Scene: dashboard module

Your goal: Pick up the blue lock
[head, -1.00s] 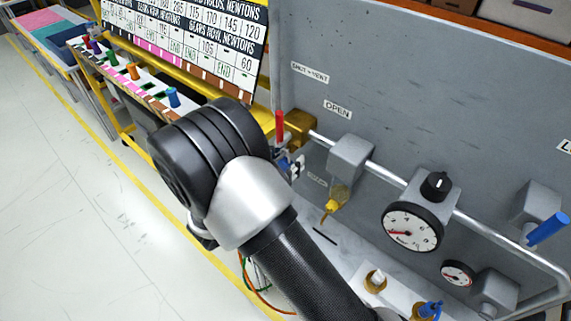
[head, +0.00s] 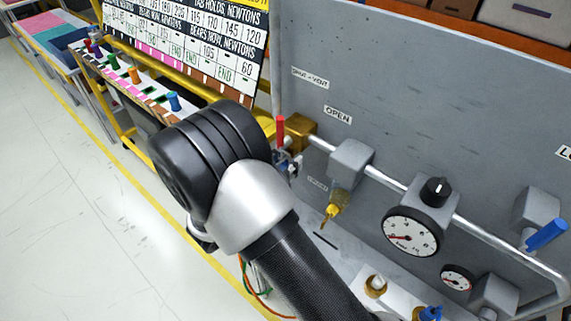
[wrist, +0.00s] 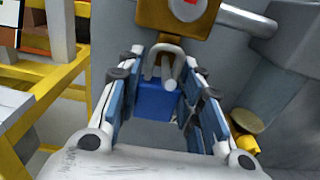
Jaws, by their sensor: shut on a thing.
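The blue lock (wrist: 157,101) is in the middle of the wrist view, with its grey shackle up beneath a brass valve body (wrist: 178,14). The shackle is close to the brass part; I cannot tell whether it passes through something there. My gripper (wrist: 164,78) is shut on the lock, with blue-padded fingers on both sides of it. In the head view my gripper (head: 288,163) shows only in part beside my wrist, below the red handle (head: 281,131). The lock cannot be made out there.
A silver pipe (head: 390,182) runs right from the brass valve along the grey panel (head: 420,90). A grey block with a yellow fitting (head: 334,209) and a round gauge (head: 411,231) stand close by. A yellow-framed cart (head: 128,128) is at left.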

